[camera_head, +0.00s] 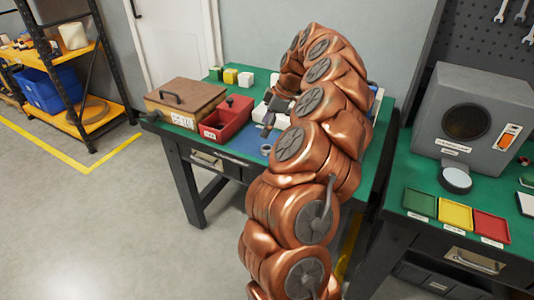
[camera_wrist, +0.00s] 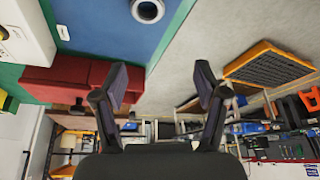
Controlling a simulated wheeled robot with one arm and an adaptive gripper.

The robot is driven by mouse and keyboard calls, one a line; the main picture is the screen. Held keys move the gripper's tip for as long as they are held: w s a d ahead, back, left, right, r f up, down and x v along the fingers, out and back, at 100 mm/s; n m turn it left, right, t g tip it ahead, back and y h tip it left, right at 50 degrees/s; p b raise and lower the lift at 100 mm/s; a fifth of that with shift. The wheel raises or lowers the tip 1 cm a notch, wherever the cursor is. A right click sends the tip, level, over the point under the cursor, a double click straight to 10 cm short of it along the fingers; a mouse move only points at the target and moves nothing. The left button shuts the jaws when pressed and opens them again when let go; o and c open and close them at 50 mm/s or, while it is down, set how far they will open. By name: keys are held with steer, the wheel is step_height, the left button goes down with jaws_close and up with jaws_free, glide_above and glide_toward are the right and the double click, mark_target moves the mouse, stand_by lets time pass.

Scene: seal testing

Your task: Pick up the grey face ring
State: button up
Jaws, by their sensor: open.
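The grey face ring (camera_head: 265,149) is a small pale ring with a dark centre, lying on the blue mat (camera_head: 253,150) on the green-topped table. In the wrist view the ring (camera_wrist: 148,18) is at the top edge, partly cut off, on the blue mat (camera_wrist: 105,20). My gripper (camera_wrist: 161,78) is open and empty, its two dark fingers well apart. The ring is beyond the fingertips and not between them. In the head view my gripper (camera_head: 268,121) hangs above the mat near the ring, partly hidden by my copper arm.
A red bin (camera_head: 226,118) and a brown lidded wooden box (camera_head: 185,103) stand left of the mat. The red bin also shows in the wrist view (camera_wrist: 65,80). Small coloured blocks (camera_head: 231,76) sit at the back. A grey machine (camera_head: 470,110) and coloured trays (camera_head: 455,214) are on the right bench.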

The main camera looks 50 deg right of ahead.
mark_target(268, 146)
steer(key=d+f, duration=0.1)
steer(key=s+d+f, duration=0.1)
steer(key=d, duration=0.1)
steer(key=shift+s+d+f, duration=0.35)
steer(key=shift+f, duration=0.05)
steer(key=shift+a+p+x, duration=0.15)
steer(key=shift+p+x, duration=0.35)
steer(key=shift+x, duration=1.3)
steer(key=shift+a+p+x, duration=0.1)
steer(key=shift+p+x, duration=0.35)
steer(key=shift+x, duration=1.4)
steer(key=shift+r, duration=0.1)
steer(key=c, duration=1.2)
